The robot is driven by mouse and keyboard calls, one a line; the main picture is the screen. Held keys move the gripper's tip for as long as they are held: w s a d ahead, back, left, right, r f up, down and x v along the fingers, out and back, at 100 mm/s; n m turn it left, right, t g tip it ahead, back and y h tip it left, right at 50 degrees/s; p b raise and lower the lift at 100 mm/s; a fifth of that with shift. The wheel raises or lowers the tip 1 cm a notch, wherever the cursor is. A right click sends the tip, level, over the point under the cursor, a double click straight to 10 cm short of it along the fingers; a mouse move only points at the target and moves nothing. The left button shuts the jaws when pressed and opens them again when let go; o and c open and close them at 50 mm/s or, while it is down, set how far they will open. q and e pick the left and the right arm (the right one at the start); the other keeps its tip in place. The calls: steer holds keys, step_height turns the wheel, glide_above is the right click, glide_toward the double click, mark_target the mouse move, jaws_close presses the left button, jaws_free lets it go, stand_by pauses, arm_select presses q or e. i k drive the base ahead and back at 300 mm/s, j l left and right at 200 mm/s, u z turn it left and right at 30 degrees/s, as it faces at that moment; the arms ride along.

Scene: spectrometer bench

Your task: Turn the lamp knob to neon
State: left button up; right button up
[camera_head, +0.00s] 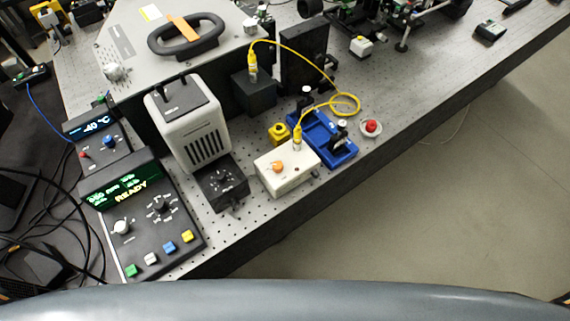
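A white vented housing (190,125) that looks like a lamp stands on the perforated bench. In front of it is a small black box (222,190) with a dark knob (216,179) ringed by small white marks; the marks are too small to read. Other knobs are a dark dial (160,208) and a white knob (122,227) on the black console, and an orange knob (277,166) on a white box. I cannot read any neon label. Neither of my grippers is in view.
The console's display (125,190) reads READY, above several coloured buttons. A yellow cable (318,65) loops between the white box and a dark block (254,92). A blue tray (322,138) and a red button (371,126) sit near the bench's front edge. The floor beyond is clear.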

mark_target(277, 166)
steer(key=k+l, duration=0.15)
steer(key=k, duration=0.25)
steer(key=k+l, duration=0.2)
steer(key=k, duration=0.2)
